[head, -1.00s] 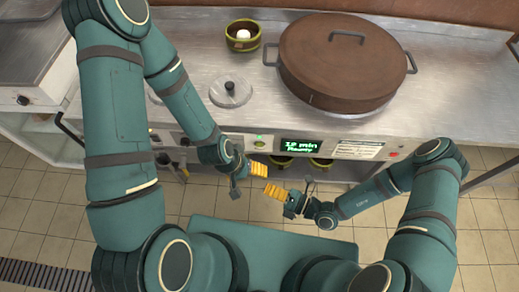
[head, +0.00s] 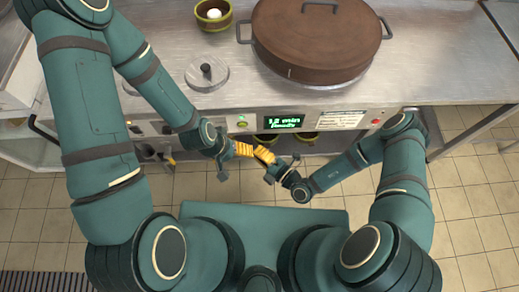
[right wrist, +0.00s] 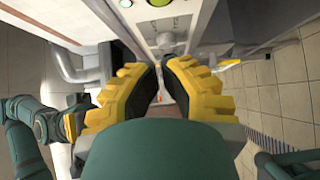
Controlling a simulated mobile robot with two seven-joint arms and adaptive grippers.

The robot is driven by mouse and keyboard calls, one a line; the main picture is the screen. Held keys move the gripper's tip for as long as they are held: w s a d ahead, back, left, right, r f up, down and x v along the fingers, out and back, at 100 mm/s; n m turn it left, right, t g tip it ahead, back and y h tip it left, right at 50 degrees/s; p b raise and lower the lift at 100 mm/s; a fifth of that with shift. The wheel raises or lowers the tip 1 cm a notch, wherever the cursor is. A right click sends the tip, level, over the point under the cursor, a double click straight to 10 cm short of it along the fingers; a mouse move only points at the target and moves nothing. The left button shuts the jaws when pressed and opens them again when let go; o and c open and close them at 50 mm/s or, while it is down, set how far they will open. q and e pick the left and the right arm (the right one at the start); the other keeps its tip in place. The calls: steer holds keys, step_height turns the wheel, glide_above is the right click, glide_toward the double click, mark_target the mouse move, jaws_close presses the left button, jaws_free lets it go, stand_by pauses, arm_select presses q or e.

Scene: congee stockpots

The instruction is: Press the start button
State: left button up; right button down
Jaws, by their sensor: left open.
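A small round green button (head: 242,125) sits on the front panel (head: 212,129) of the counter, left of the green-lit display (head: 284,122). A red button (head: 376,121) is at the panel's right end. My left gripper (head: 244,149) is open just below the green button, in front of the panel. My right gripper (head: 264,155) is close beside it on the right, its yellow fingers pointing up and left. In the right wrist view, the fingers (right wrist: 161,75) have a narrow gap at the tips and nothing visible between them. A bright green round thing (right wrist: 126,3) is at the top edge there.
A large brown lidded pot (head: 318,40) stands on the steel counter (head: 440,70). A bowl (head: 213,14) with a white thing in it is left of it, and a round lid with a black knob (head: 207,73) is nearer. Tiled floor (head: 470,200) lies at the right.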

mark_target(242, 125)
steer(key=w+a, duration=0.2)
steer(key=w+a+b, duration=0.1)
steer(key=w+a, duration=0.1)
steer(key=w, duration=0.1)
steer(key=w+a+b, duration=0.1)
steer(key=w+a, duration=0.1)
steer(key=w, duration=0.1)
steer(key=shift+w+a, duration=0.1)
steer(key=shift+w, duration=0.15)
arm_select(q)
steer(key=shift+w+f, duration=0.2)
steer(key=shift+f, duration=0.85)
